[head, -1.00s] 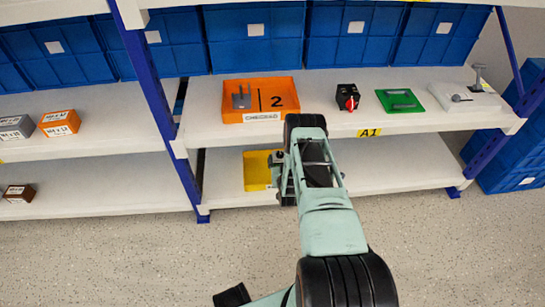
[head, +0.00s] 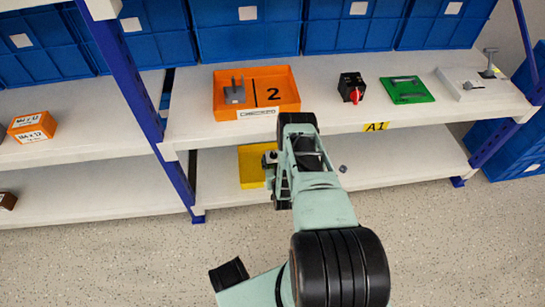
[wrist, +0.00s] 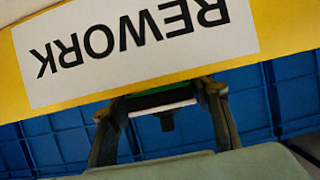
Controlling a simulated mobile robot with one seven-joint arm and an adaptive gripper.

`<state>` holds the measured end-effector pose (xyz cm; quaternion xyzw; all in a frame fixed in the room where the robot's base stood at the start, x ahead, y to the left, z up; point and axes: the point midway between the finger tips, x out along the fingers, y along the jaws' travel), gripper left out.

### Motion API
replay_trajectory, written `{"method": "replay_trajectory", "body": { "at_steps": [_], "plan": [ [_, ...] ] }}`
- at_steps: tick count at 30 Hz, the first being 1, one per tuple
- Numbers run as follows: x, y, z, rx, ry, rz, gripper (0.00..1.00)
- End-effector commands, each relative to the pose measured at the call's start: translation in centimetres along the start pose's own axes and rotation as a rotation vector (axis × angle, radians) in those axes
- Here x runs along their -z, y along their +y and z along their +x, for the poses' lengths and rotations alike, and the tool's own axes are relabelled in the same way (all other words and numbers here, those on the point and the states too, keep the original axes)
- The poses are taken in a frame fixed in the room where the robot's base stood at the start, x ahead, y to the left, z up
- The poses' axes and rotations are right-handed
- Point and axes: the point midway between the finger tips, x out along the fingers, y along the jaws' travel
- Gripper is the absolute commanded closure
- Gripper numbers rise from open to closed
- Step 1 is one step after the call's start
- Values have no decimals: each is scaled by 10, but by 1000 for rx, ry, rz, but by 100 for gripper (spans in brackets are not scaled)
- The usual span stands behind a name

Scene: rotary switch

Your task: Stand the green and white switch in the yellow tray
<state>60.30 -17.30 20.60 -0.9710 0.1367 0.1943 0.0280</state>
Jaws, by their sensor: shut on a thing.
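The yellow tray (head: 252,166) lies on the lower shelf in the head view, partly hidden behind my arm. In the wrist view its yellow front (wrist: 290,25) with a white REWORK label, upside down, fills the top. My gripper (wrist: 165,102) is shut on the green and white switch (wrist: 162,106). A green strip, a white strip and a dark stub of the switch show between the fingers; the rest of it is hidden. The label lies just above the fingertips in the wrist picture; I cannot tell whether the switch touches the tray. My arm hides the gripper in the head view.
The upper shelf holds an orange tray (head: 222,103), a black and red switch (head: 352,88), a green plate (head: 407,90) and a grey-white part (head: 462,84). A small grey thing (head: 343,168) shows right of my arm. Blue bins (head: 245,35) stand behind. The shelf's edge overhangs the lower shelf.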

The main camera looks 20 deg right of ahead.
Motion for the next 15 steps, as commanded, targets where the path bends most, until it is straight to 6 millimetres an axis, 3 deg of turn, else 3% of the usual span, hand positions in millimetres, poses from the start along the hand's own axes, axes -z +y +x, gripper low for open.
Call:
{"method": "replay_trajectory", "body": {
  "at_steps": [10,11,15],
  "plan": [
    [-2,0,1,0,2,0,85],
    [-3,0,1,0,0,0,52],
    [-2,0,1,0,0,0,37]
  ]
}}
